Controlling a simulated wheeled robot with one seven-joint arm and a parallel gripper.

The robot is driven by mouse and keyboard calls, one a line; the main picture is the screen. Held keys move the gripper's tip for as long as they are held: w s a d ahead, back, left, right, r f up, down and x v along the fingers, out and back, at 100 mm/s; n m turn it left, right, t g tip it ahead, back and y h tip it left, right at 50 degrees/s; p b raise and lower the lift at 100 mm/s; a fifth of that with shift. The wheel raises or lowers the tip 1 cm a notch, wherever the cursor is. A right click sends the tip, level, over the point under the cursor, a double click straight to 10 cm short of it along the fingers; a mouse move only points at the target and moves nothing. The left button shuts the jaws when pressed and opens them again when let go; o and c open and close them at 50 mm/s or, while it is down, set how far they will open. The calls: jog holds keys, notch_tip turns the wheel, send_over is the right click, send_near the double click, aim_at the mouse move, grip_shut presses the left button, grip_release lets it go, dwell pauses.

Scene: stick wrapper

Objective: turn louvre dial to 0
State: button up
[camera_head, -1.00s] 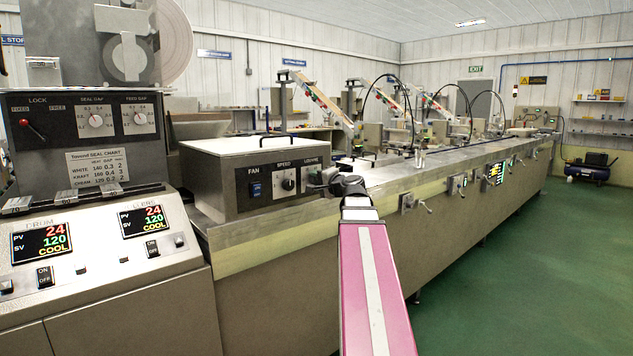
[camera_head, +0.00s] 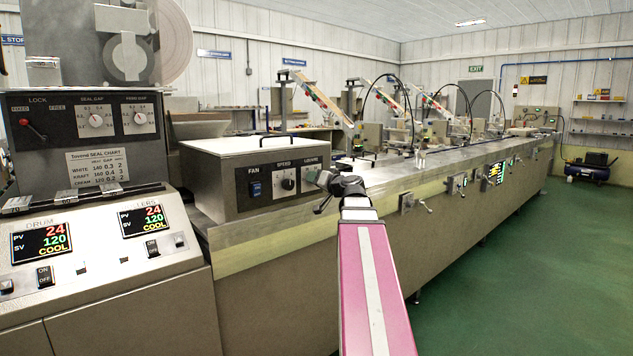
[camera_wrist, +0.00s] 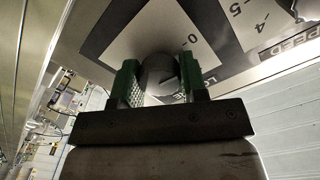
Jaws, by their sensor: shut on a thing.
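The louvre dial (camera_wrist: 158,70) is a round grey knob on a dark panel with a pale scale plate, in the wrist view. My gripper (camera_wrist: 159,80) has its two green-padded fingers on either side of the knob, shut on it. A "0" mark shows up and to the right of the knob. Which way the pointer faces I cannot tell. In the head view my gripper (camera_head: 323,184) is at the right end of the panel, below the LOUVRE label, and it hides the dial.
The speed dial (camera_head: 288,184) and the blue fan switch (camera_head: 256,189) sit left of my gripper on the same panel. A small clamp handle (camera_head: 408,201) stands out from the machine front to the right. The green floor (camera_head: 520,270) at the right is clear.

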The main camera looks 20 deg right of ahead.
jog(key=shift+n, duration=0.5)
jog(key=o, duration=0.9)
jog(key=shift+s, duration=0.15)
jog(key=v, duration=1)
jog(key=shift+s+d, duration=0.15)
jog(key=shift+s, duration=0.1)
jog(key=shift+f, duration=0.1)
